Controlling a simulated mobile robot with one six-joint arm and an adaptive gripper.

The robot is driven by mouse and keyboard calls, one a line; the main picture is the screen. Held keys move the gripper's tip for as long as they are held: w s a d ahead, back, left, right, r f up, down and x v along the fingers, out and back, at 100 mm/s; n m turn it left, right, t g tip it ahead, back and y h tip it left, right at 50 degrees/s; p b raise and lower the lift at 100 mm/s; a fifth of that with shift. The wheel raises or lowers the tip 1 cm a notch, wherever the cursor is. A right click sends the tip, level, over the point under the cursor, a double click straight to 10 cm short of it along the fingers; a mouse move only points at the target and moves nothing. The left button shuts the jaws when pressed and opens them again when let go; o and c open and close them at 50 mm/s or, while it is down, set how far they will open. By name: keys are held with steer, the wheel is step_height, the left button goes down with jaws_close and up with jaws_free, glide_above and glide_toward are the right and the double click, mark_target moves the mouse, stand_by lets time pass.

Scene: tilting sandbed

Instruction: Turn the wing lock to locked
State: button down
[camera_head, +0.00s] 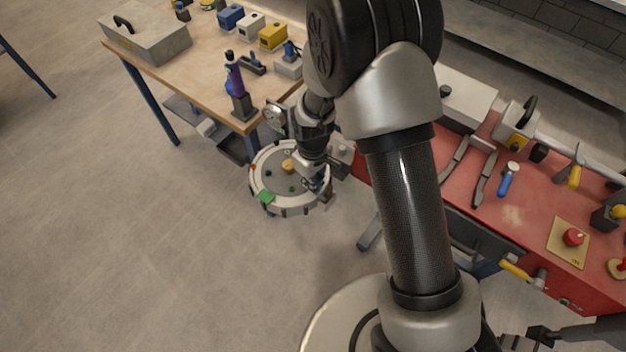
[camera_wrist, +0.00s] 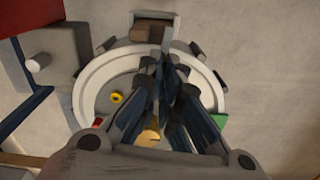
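The round tilting sandbed (camera_head: 258,197) has a pale rim and stands between the two benches. Its rim (camera_wrist: 92,88) also shows in the wrist view. My gripper (camera_head: 322,183) is over the sandbed's right side. In the wrist view, my gripper's dark fingers (camera_wrist: 163,65) point at the far rim and lie close together, with a narrow gap between them. A brown block (camera_wrist: 152,29) in a grey mount sits just beyond the fingertips; I cannot tell whether it belongs to the wing lock. The wing lock is not clearly identifiable, and the fingers hide whatever lies between them.
Small coloured pieces lie in the bed, including a yellow ring (camera_wrist: 117,97); a green piece (camera_head: 265,197) is at the rim. A grey box with a pale knob (camera_wrist: 38,62) stands beside the bed. The red bench (camera_head: 520,200) and wooden bench (camera_head: 190,75) flank it. Floor in front is clear.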

steer(key=shift+n, duration=0.8)
steer(key=c, duration=2.3)
jaws_free()
steer(key=shift+o, duration=0.9)
step_height(320, 180, up, 12)
